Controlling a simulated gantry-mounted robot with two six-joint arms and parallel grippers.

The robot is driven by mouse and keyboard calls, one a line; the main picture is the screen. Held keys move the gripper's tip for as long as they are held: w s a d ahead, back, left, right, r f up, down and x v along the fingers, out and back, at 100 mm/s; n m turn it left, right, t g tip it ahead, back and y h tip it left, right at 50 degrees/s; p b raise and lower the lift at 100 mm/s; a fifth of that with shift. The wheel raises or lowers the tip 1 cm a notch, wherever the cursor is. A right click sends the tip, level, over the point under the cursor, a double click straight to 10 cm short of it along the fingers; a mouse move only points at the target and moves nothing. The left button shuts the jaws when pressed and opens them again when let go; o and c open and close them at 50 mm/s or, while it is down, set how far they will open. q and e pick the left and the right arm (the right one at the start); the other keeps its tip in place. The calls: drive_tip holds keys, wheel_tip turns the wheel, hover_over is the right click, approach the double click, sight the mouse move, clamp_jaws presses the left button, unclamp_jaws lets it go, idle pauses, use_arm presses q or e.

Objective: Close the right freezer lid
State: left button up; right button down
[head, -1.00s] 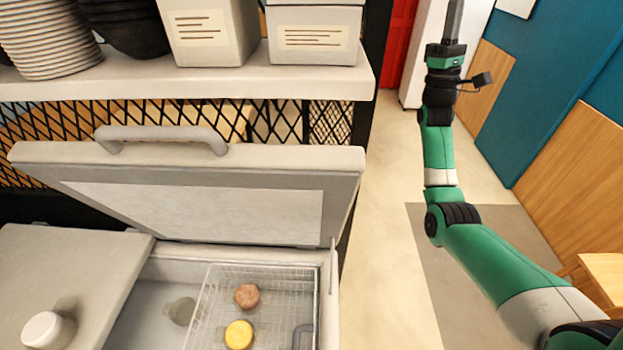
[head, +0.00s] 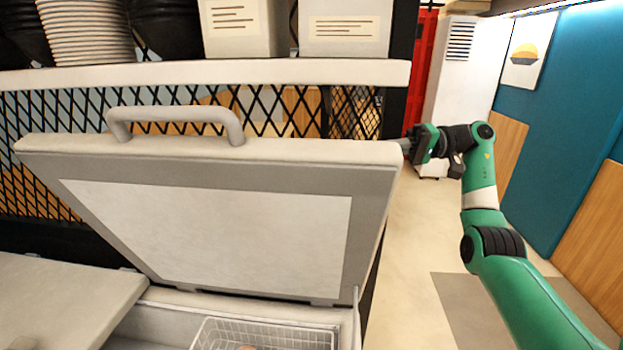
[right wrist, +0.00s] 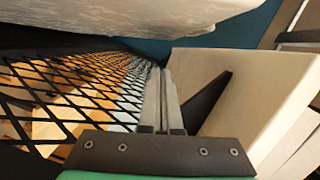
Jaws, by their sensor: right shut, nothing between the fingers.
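The right freezer lid (head: 210,225) stands raised and tilted back, its inner panel facing me. Its bar handle (head: 175,116) is along the top edge. My right gripper (head: 405,145) is at the lid's top right corner in the head view, pointing left. In the right wrist view its fingers (right wrist: 164,105) are together with nothing between them. I cannot tell whether the fingertips touch the lid. The freezer's open right compartment (head: 160,325) shows below the lid. My left gripper is not in view.
A shelf (head: 220,73) with bowls (head: 88,30) and white boxes (head: 345,25) stands behind the lid, with black mesh (head: 275,110) beneath it. A wire basket (head: 265,335) sits in the freezer. The left lid (head: 60,300) lies flat. Open floor (head: 410,270) is at the right.

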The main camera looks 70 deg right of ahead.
drive_tip(key=w+a+b, duration=0.1)
drive_tip(key=w+a, duration=0.1)
drive_tip(key=w+a+f+b, duration=0.1)
drive_tip(key=w+a, duration=0.2)
drive_tip(key=w+a+f+b, duration=0.1)
drive_tip(key=w+a, duration=0.1)
drive_tip(key=shift+w+a, duration=0.35)
drive_tip(key=shift+a, duration=0.05)
drive_tip(key=shift+s+a+b, duration=0.1)
drive_tip(key=shift+a+b, duration=0.2)
drive_tip(key=shift+a, duration=0.15)
